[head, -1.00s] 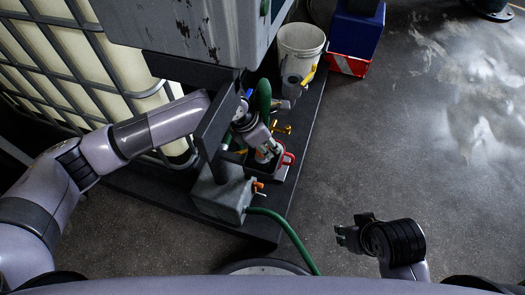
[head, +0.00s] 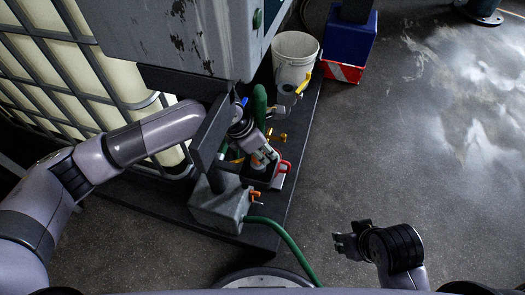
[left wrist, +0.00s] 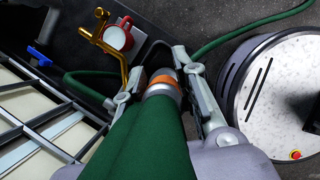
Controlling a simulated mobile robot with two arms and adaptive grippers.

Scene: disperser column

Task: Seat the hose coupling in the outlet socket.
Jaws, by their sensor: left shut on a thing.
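The hose coupling (left wrist: 160,86) is silver with an orange band, at the end of a thick green hose (left wrist: 146,140). My left gripper (left wrist: 158,72) is shut on it, with a finger on either side. In the head view my left gripper (head: 263,160) points down beside the column, above a dark tray area, and largely hides the coupling. A dark part (left wrist: 158,52) lies just beyond the coupling. I cannot make out the outlet socket clearly, nor whether the coupling touches it. My right gripper (head: 352,240) is open and empty over bare floor.
A grey box (head: 222,210) with an orange handle is in front. A white bucket (head: 296,55) and blue box (head: 346,38) are behind.

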